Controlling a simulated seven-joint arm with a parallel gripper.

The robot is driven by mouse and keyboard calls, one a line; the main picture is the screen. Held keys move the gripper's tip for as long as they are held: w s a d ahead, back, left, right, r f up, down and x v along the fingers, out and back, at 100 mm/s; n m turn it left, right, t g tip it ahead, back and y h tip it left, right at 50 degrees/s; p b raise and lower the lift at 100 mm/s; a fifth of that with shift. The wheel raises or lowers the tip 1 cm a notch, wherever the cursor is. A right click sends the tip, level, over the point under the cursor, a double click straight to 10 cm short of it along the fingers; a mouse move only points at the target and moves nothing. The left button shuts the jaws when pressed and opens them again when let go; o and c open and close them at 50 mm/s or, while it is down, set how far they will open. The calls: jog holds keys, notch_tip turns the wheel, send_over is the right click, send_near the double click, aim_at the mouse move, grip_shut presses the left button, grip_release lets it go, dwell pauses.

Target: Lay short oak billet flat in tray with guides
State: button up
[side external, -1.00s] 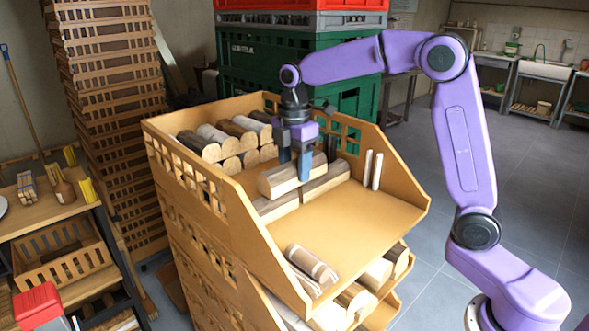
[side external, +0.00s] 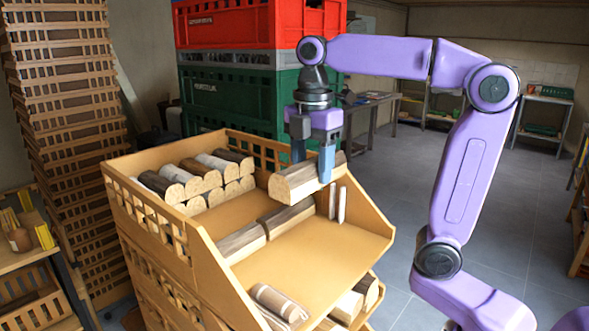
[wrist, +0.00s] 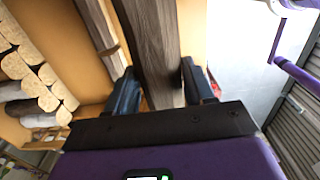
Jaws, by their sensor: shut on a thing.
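My gripper (side external: 313,172) is shut on a billet (side external: 284,189) with a pale cut end and a grey-brown back. It is held roughly level, above the tan tray (side external: 335,243) and apart from its floor. In the wrist view the billet (wrist: 157,45) runs between the fingers of my gripper (wrist: 163,85). Two white upright guides (side external: 342,205) stand at the tray's right side, close to the held billet in the picture. I cannot tell from its looks whether the billet is oak.
Two billets (side external: 243,243) lie end to end across the tray floor below. Stacked billets (side external: 195,180) fill the back left. A pale billet (side external: 280,302) lies at the front edge. The tray's middle floor is bare. Green and red crates (side external: 232,97) stand behind.

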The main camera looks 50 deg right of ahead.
jog(key=shift+s+r, duration=0.1)
jog(key=shift+s, duration=0.2)
jog(key=shift+s+d+m, duration=0.1)
jog(key=shift+d+m, duration=0.1)
jog(key=shift+m, duration=0.1)
jog(key=d+f+m, duration=0.1)
jog(key=m, duration=0.1)
jog(key=d+f+m, duration=0.1)
jog(key=f+m, duration=0.1)
jog(key=m, duration=0.1)
jog(key=d+f+m, duration=0.2)
jog(key=m, duration=0.1)
jog(key=s+d+f+m, duration=0.1)
jog(key=d+f+m, duration=0.3)
jog(key=m, duration=0.5)
jog(key=shift+s+d+f, duration=0.15)
jog(key=shift+s+f, duration=0.1)
jog(key=shift+f, duration=0.6)
jog(key=shift+f, duration=3)
jog(key=shift+f, duration=0.45)
jog(key=o, duration=1.3)
